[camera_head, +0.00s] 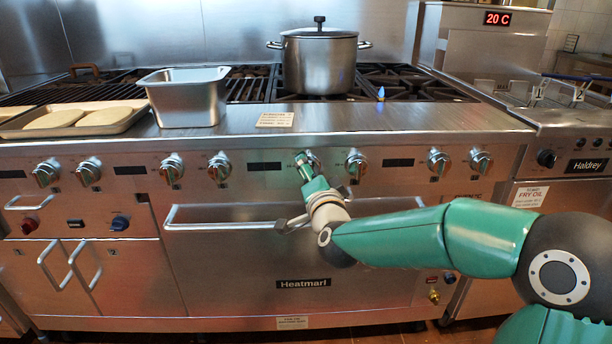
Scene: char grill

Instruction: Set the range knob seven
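A row of silver range knobs runs along the stove's front panel. From left they include knobs at the far left (46,172), left of centre (219,167), centre (314,161), right of centre (356,164), and right (438,162) and (481,160). I cannot read which is numbered seven. My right gripper (303,160) reaches in from the right, its fingertips at the centre knob and partly covering it. Whether the fingers are closed on that knob is too small to tell. My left gripper is not in view.
The oven door handle (220,224) passes just below and behind my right wrist. A lidded pot (319,62), a steel pan (187,97) and a tray (133,108) of flat pale pieces sit on the stove. A fryer (575,130) stands at the right.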

